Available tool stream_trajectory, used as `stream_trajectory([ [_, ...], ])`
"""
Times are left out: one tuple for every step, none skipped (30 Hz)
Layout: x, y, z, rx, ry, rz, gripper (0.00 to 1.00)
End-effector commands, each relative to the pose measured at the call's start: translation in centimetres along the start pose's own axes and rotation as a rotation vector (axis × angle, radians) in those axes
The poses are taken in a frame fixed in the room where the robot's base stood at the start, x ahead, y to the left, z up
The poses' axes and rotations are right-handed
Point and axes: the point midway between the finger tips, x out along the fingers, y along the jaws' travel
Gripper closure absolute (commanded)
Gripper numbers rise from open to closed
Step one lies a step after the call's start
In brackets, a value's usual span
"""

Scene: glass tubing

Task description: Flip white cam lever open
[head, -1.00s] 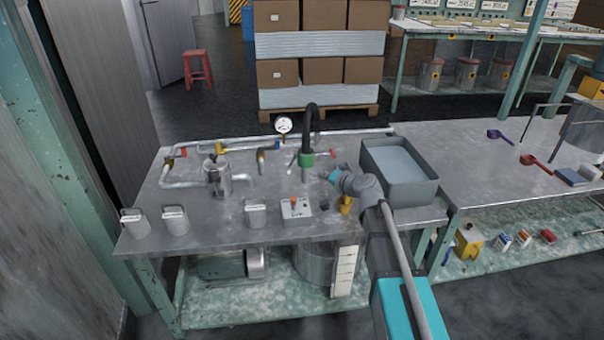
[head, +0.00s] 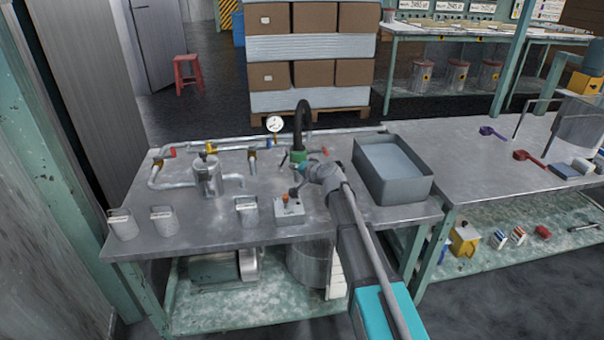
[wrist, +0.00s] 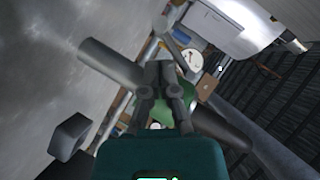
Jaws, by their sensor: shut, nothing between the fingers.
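The green coupling (head: 298,157) sits at the lower end of a thick black hose (head: 301,115) that arches above the table. A small thin arm (head: 284,159) sticks out at the coupling's left. It may be the cam lever, but it is too small to tell its colour or how far it is turned. My gripper (head: 299,170) is at the near side of the coupling. In the wrist view, my gripper's fingers (wrist: 165,68) are together and empty, with the green coupling (wrist: 207,103) just behind them. The fingers hide part of it, and I cannot tell whether they touch it.
A round gauge (head: 275,124) and pipes stand behind. A metal pot (head: 207,178) stands left, a switch box (head: 288,211) in front, and a grey water tub (head: 408,190) close right.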

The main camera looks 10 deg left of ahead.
Motion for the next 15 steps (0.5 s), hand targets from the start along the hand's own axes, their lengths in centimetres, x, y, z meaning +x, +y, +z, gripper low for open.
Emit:
stream_trajectory([
  [0.9, 0.1, 0.0, 0.0, 0.0, 0.0, 1.0],
  [1.0, 0.2, 0.3, -0.001, 0.0, 0.0, 1.0],
  [1.1, 0.2, 0.6, 0.0, 0.001, 0.0, 1.0],
  [1.3, 0.2, 0.8, 0.0, 0.001, 0.0, 1.0],
  [1.4, 0.2, 0.9, 0.0, 0.001, 0.0, 1.0],
  [1.5, 0.1, 1.1, 0.0, 0.0, 0.0, 1.0],
  [1.6, 0.1, 1.2, 0.0, 0.0, 0.0, 1.0],
  [1.7, 0.1, 1.3, 0.0, 0.0, 0.0, 1.0],
  [1.8, 0.1, 1.4, 0.0, 0.0, 0.0, 1.0],
  [1.8, 0.0, 1.4, 0.0, 0.0, 0.0, 1.0],
  [1.8, 0.0, 1.4, 0.0, 0.0, 0.0, 1.0],
  [1.9, 0.0, 1.4, 0.0, 0.0, 0.0, 1.0],
  [1.9, 0.0, 1.4, 0.0, 0.0, 0.0, 1.0],
  [1.9, 0.0, 1.4, 0.0, 0.0, 0.0, 1.0],
  [1.8, 0.0, 1.4, 0.0, 0.001, 0.0, 1.0],
])
